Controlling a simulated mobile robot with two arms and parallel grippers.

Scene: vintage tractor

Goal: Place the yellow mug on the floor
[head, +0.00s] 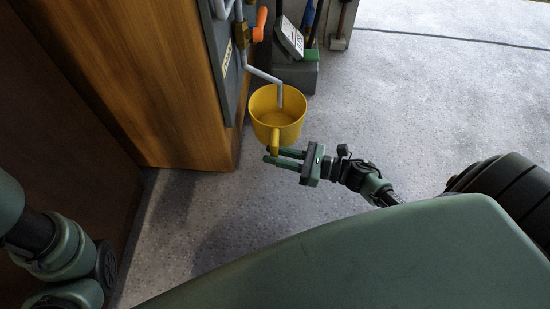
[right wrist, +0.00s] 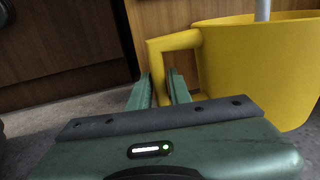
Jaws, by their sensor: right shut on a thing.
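The yellow mug (head: 277,112) is upright in the middle of the head view, its open top facing up. The lower end of a grey bent pipe shows inside its opening. My right gripper (head: 271,155) is shut on the mug's handle. In the right wrist view the yellow mug (right wrist: 258,65) fills the right side, and its handle (right wrist: 172,42) lies between the two fingers of my right gripper (right wrist: 164,84). My left arm shows at the lower left of the head view, but its gripper is not visible.
A wooden cabinet (head: 150,75) stands left of the mug, with a grey panel and an orange-handled valve (head: 259,24) on its side. A grey container with tools (head: 291,72) stands behind the mug. Speckled grey floor (head: 420,110) is clear to the right.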

